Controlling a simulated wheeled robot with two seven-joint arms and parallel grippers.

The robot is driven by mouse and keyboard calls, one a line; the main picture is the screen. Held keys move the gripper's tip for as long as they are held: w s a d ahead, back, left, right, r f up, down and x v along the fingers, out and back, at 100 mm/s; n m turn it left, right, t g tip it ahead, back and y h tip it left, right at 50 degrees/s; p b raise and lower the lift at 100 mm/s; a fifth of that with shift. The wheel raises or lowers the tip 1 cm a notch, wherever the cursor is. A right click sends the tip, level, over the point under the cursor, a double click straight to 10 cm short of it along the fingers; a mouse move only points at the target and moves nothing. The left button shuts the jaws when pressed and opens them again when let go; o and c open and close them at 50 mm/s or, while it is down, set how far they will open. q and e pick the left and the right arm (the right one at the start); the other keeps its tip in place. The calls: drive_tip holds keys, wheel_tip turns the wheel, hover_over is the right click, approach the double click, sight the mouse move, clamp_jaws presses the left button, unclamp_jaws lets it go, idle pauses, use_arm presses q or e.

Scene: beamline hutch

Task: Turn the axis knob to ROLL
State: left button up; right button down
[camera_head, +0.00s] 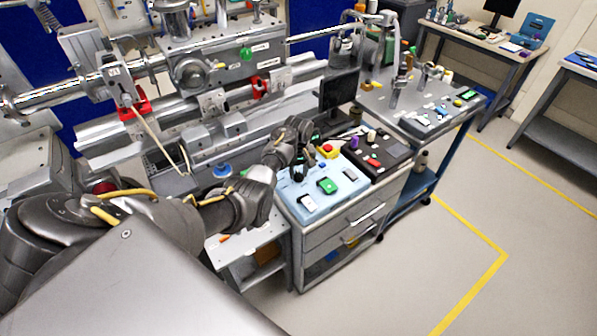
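The light-blue control panel (285,190) lies on top of a grey drawer cabinet in the middle of the head view. It carries a green module (327,186), a white module (307,203) and a red button on a yellow base (327,151). My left gripper (298,172) reaches in from the left and points down at the panel's far left part, with its fingers close to the surface. The axis knob cannot be made out; the gripper may hide it. Whether the fingers are apart or closed on something is too small to tell. My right gripper is out of view.
A dark tray (393,152) with small items sits right of the panel, and a black monitor (338,92) stands behind. Metal beamline equipment (212,62) fills the back left. A blue-framed cart (472,103) stands at the right. The floor (400,265) at front right is clear.

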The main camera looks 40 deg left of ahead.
use_arm(q)
drive_tip(key=shift+w+f, duration=0.2)
drive_tip(key=shift+s+r, duration=0.1)
clamp_jaws()
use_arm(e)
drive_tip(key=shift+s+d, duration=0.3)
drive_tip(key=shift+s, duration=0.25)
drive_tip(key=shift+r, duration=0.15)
use_arm(q)
drive_tip(key=shift+r+m+p, duration=0.1)
drive_tip(key=shift+m+p, duration=0.45)
drive_tip(key=shift+m, duration=0.15)
drive_tip(key=shift+m+p, duration=0.65)
drive_tip(key=shift+m, duration=0.45)
drive_tip(key=shift+s+a+m+p, duration=0.1)
drive_tip(key=shift+m+p, duration=0.55)
drive_tip(key=shift+m, duration=1.45)
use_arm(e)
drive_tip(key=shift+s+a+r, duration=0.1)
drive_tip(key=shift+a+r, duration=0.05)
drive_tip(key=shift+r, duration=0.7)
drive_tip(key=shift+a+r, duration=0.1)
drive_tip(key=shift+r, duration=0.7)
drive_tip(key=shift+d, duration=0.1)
